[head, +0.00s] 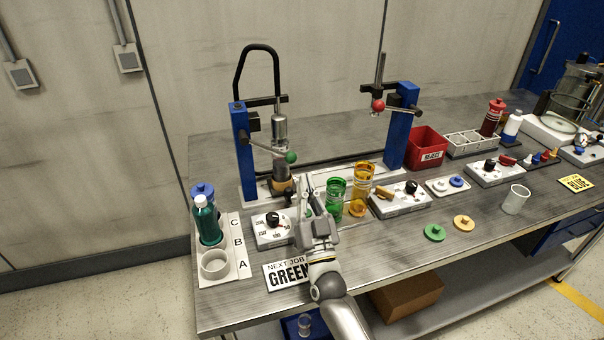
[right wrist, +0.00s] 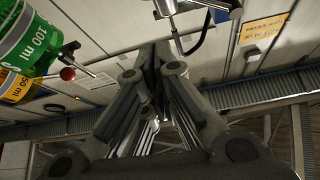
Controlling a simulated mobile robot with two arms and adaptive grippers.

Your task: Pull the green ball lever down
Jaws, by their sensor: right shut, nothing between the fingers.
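The green ball (head: 291,157) sits on the end of a metal lever (head: 268,150). The lever slopes down to the right from the left blue pump stand (head: 243,150). My right gripper (head: 308,185) is shut and empty, a little below and right of the green ball in the head view, apart from it. Its closed fingers (right wrist: 160,62) fill the middle of the right wrist view, where I cannot make out the green ball. My left gripper is not in view.
A green cylinder (head: 336,193) and a yellow cylinder (head: 360,188) stand just right of my gripper. A dial box (head: 270,232) is at its left. A second blue stand (head: 400,128) has a red ball (head: 378,105). A tray (head: 238,262) with bottles is at the left.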

